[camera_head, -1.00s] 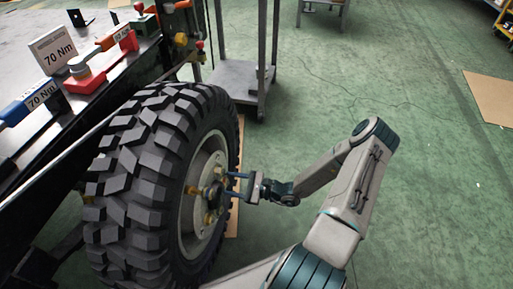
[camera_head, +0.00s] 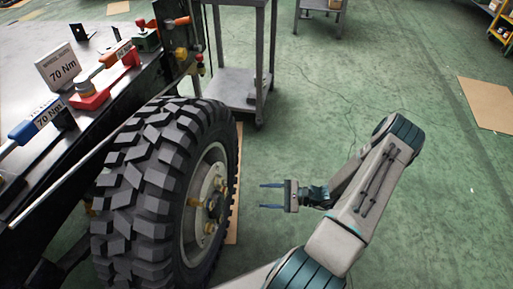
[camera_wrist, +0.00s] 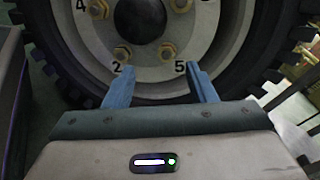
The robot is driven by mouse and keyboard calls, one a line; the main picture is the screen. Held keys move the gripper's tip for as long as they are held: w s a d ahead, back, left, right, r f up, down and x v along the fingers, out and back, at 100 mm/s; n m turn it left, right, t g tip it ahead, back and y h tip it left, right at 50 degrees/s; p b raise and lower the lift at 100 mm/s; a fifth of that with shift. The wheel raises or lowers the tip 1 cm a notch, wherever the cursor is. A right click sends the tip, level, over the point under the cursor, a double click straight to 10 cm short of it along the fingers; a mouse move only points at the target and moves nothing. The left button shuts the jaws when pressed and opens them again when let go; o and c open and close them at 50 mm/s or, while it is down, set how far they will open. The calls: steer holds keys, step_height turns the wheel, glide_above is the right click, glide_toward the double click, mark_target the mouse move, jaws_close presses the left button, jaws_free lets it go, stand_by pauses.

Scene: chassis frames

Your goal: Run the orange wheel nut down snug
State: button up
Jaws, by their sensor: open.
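The wheel (camera_head: 150,190) is a large black knobby tyre with a pale rim (camera_wrist: 147,82), dark hub centre and several brass-orange nuts. More nuts show higher up, one near number 4. I cannot tell which single nut is the orange one. In the head view, a nut (camera_head: 209,227) shows low on the hub. My gripper (camera_head: 265,196) is open and empty, apart from the wheel and to its right. Its blue fingers (camera_wrist: 153,78) frame the lower rim.
A dark bench or chassis top at left holds a red tool (camera_head: 104,82), a blue tool (camera_head: 40,118) and a 70 Nm sign (camera_head: 62,67). A grey metal cart (camera_head: 232,90) stands behind the wheel. Green floor to the right is clear, with cardboard (camera_head: 490,102) far right.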

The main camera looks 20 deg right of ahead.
steer(key=s+a+r+n+g+h+p, duration=0.1)
steer(key=r+n+g+h+p, duration=0.1)
steer(key=r, duration=0.7)
steer(key=s+a+r+n+g+h+p, duration=0.1)
steer(key=r+n+g+p, duration=0.3)
steer(key=r, duration=0.5)
steer(key=s+a+r+n+g+h+p, duration=0.1)
steer(key=a+r+n+g+h+p, duration=0.2)
steer(key=r+p, duration=0.3)
step_height(320, 180, up, 3)
steer(key=shift+a+n+g, duration=0.25)
steer(key=shift+n+g, duration=0.05)
steer(key=shift+g, duration=0.1)
steer(key=s+a+r+n+t+h+p, duration=0.1)
steer(key=r+p, duration=0.5)
steer(key=r, duration=0.6)
steer(key=s+a+r+n+t+h+p, duration=0.2)
steer(key=s+r+n+h+p, duration=0.2)
steer(key=r, duration=0.8)
steer(key=s+a+r+n+t+h+p, duration=0.1)
steer(key=s+a+r+n+h+p, duration=0.1)
steer(key=r+p, duration=0.6)
step_height(320, 180, up, 4)
steer(key=shift+s+a+r+n+t+h, duration=0.2)
steer(key=shift+s+a+n+t+h, duration=0.15)
steer(key=shift+s+h, duration=0.65)
